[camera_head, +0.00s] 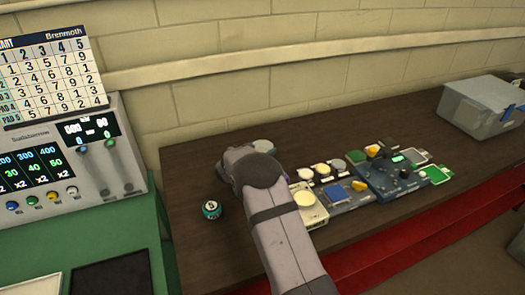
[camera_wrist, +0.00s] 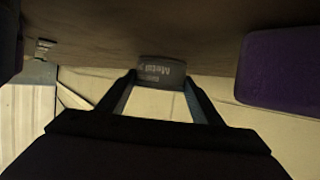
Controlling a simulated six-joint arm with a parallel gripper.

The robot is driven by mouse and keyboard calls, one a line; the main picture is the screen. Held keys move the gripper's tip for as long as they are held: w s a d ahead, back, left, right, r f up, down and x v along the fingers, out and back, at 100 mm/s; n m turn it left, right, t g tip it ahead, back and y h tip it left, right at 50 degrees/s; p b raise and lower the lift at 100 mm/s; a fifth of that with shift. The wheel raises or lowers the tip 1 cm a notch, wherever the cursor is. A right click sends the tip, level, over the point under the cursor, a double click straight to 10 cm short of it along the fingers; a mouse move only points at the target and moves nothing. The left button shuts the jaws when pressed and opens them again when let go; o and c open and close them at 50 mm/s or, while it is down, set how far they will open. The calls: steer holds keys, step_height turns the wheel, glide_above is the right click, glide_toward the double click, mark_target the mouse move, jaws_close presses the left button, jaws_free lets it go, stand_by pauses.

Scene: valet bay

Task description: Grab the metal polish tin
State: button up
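The tin (camera_wrist: 162,73), with "Metal" in upside-down lettering on its dark grey side, is in the middle of the wrist view. My gripper (camera_wrist: 161,84) has its two fingers apart, with their tips at either side of the tin's near part. It looks open, and I see no clear contact with the tin. In the head view a grey round tin top (camera_head: 263,146) shows just behind my wrist, probably the same tin. My fingers are hidden there by my arm.
A small teal round item (camera_head: 211,210) stands left of my arm. Several control boxes with knobs (camera_head: 385,176) lie to the right. A grey bin (camera_head: 482,106) is at far right, a display console (camera_head: 75,155) at left. A purple block (camera_wrist: 278,70) shows in the wrist view.

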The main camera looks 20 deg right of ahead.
mark_target(260, 149)
steer(key=c, duration=0.5)
steer(key=shift+r, duration=0.2)
step_height(260, 149, up, 10)
steer(key=shift+f, duration=0.1)
